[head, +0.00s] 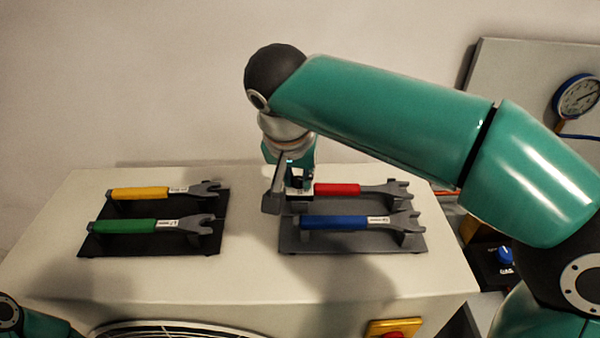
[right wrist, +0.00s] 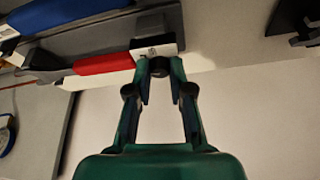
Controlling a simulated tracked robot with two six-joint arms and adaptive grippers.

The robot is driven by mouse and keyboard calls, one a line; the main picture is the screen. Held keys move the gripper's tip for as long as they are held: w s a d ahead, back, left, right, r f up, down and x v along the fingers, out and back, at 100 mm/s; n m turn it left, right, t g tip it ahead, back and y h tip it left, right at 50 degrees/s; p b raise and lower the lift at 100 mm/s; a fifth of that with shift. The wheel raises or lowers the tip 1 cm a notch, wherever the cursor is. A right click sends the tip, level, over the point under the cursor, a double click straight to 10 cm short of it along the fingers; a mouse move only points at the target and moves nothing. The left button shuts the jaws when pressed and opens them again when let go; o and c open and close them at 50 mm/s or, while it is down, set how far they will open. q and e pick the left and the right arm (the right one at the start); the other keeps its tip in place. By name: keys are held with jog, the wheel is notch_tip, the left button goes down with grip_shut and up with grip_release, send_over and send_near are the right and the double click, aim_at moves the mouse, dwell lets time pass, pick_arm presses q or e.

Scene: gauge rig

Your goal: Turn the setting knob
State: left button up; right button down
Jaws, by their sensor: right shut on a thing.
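The blue setting knob (head: 505,254) sits on a dark box at the right edge of the head view, partly behind my right arm. My right gripper (head: 300,182) is far to its left, above the grey rack. It is shut on the white label end of the red-handled wrench (head: 337,190). The right wrist view shows this red handle (right wrist: 103,64) with its label between my fingertips (right wrist: 160,65). I cannot tell whether the wrench is clear of the rack. Only a part of my left arm shows at the lower left; its gripper is out of view.
A blue-handled wrench (head: 334,222) lies on the grey rack (head: 350,244). Yellow (head: 139,193) and green (head: 126,226) wrenches lie on the black rack (head: 150,244). A round gauge (head: 577,97) hangs at right. A red button (head: 394,335) is at the front. The middle of the tabletop is clear.

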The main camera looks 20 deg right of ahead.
jog(key=m+h, duration=0.1)
jog(key=m, duration=0.2)
jog(key=shift+w+a+m+g+p, duration=0.1)
jog(key=shift+m+g+p, duration=0.2)
jog(key=shift+g, duration=0.1)
jog(key=c, duration=1)
grip_release()
jog(key=shift+c, duration=0.2)
jog(key=shift+r, duration=0.1)
jog(key=v, duration=1.1)
jog(key=shift+a+r, duration=0.2)
jog(key=shift+r, duration=0.1)
